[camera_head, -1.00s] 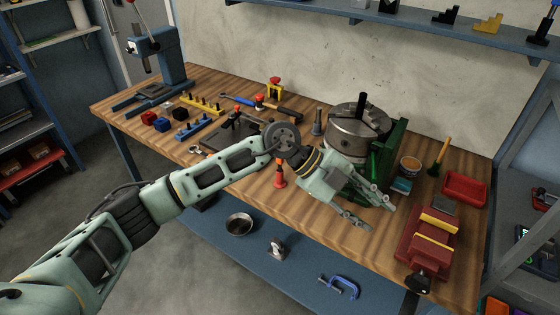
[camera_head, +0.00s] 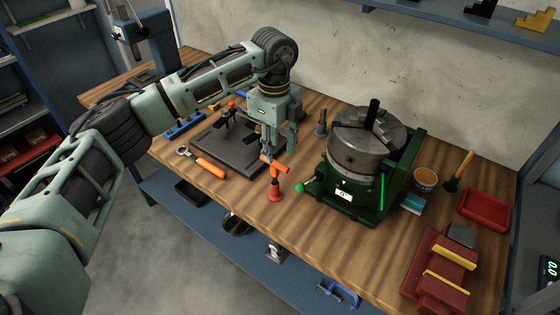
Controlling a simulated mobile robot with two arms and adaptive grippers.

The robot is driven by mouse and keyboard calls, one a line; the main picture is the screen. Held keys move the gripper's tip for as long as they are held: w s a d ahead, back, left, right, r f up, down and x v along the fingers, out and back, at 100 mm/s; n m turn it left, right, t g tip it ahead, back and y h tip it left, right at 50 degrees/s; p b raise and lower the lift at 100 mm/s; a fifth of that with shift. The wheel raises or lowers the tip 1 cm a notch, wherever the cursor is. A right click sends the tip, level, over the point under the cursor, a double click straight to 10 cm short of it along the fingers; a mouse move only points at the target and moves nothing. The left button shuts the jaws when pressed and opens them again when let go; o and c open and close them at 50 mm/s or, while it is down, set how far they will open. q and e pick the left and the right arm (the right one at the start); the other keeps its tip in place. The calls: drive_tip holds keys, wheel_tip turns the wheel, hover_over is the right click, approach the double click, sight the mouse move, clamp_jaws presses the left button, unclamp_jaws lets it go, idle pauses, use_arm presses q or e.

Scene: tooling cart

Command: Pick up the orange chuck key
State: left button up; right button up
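The orange chuck key (camera_head: 274,171) has a T-shaped handle and stands upright in a small red holder (camera_head: 275,195) near the front edge of the wooden bench. My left gripper (camera_head: 278,153) points down just behind and above the key's handle. Its two fingers look apart, one by the left end of the handle and one to the right. I cannot tell whether the fingers touch the key. My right gripper is not in view.
A green-based chuck (camera_head: 355,160) stands close on the right. A dark plate (camera_head: 228,150) and an orange-handled tool (camera_head: 210,168) lie left. Red blocks (camera_head: 440,275) and a red tray (camera_head: 487,208) are at the right.

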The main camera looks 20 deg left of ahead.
sight(274, 162)
use_arm(q)
drive_tip(key=shift+f, duration=0.4)
drive_tip(key=f+p, duration=0.1)
drive_tip(key=s+f+p, duration=0.1)
drive_tip(key=f+p, duration=0.1)
drive_tip(key=shift+f, duration=0.25)
wheel_tip(274, 162, down, 2)
drive_tip(key=shift+w+f+p, duration=0.1)
drive_tip(key=shift+f+p, duration=0.15)
drive_tip(key=shift+p, duration=0.1)
drive_tip(key=shift+f, duration=0.3)
drive_tip(key=shift+c, duration=1.4)
clamp_jaws()
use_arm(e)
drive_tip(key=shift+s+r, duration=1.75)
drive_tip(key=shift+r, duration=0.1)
